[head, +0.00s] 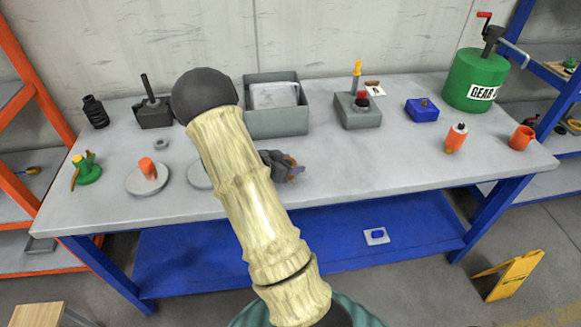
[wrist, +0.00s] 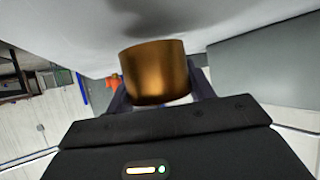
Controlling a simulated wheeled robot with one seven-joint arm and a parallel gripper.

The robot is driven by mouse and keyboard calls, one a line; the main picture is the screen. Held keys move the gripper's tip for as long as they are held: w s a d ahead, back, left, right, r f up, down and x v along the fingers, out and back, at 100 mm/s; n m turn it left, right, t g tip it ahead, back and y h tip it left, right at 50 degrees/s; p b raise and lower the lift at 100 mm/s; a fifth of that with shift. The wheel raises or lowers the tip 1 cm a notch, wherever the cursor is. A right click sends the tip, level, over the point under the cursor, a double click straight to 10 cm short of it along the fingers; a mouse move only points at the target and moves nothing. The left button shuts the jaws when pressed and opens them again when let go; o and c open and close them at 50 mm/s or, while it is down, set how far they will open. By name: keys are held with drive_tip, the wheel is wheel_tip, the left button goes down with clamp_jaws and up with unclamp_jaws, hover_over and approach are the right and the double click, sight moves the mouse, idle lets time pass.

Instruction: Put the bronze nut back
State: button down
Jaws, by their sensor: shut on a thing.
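The bronze nut (wrist: 156,72) is a smooth, shiny, drum-shaped piece that fills the middle of the wrist view. My gripper (wrist: 160,92) is shut on it, with one dark finger on each side. In the head view, my gripper (head: 288,167) is over the middle of the bench, right of my pale arm, and only a small brownish part of the nut (head: 294,174) shows. A soft shadow lies apart from the nut on the grey surface in the wrist view. The nut's exact height and its far side cannot be told.
The grey bench (head: 375,165) is clear right of my gripper.

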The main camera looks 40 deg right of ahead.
drive_tip(key=shift+f, duration=0.65)
drive_tip(key=shift+f, duration=0.15)
drive_tip(key=c, duration=0.6)
unclamp_jaws()
drive_tip(key=shift+o, duration=0.2)
drive_tip(key=shift+a, duration=0.1)
drive_tip(key=v, duration=1.2)
